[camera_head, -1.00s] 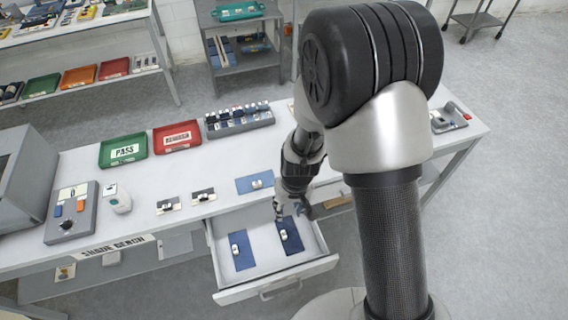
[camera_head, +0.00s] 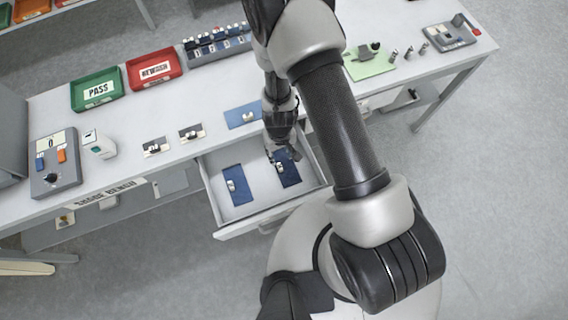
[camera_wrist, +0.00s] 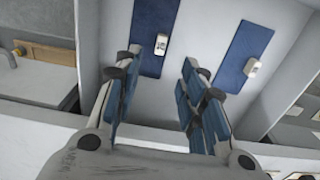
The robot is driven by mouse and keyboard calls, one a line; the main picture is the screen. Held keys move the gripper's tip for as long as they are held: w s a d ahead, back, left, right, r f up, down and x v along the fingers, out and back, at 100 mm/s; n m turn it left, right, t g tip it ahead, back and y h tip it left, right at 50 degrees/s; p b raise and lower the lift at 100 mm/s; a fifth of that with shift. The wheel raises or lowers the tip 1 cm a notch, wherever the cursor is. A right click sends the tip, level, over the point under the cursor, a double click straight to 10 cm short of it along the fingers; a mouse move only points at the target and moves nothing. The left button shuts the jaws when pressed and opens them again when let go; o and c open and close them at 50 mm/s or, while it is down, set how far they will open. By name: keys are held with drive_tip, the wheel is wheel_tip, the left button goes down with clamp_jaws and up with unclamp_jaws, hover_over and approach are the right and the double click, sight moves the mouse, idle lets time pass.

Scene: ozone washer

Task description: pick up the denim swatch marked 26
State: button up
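Two denim swatches lie in the open drawer (camera_head: 258,213), each with a small pale tag. The left one (camera_head: 236,190) is mid-blue and the right one (camera_head: 290,175) is darker. A third blue swatch (camera_head: 243,115) with a pale tag lies on the bench top behind the drawer. The numbers are too small to read. My gripper (camera_head: 287,154) is at the far end of the darker swatch in the head view. In the wrist view my gripper (camera_wrist: 158,70) is open and empty, its fingers apart. One swatch (camera_wrist: 155,25) shows beyond the gap and another (camera_wrist: 243,50) to the right.
The drawer walls surround the swatches closely. On the bench stand a green PASS tray (camera_head: 97,91), a red REWASH tray (camera_head: 154,69), a rack (camera_head: 217,44), a grey control box (camera_head: 56,161) and two small cards (camera_head: 155,147). A green mat (camera_head: 370,63) lies at the right.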

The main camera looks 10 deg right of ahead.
sight(280, 166)
wheel_tip(280, 166, down, 12)
drive_tip(key=b, duration=1)
drive_tip(key=shift+a+b, duration=0.15)
drive_tip(key=shift+b, duration=0.2)
drive_tip(key=shift+r, duration=0.15)
drive_tip(key=shift+c, duration=0.6)
clamp_jaws()
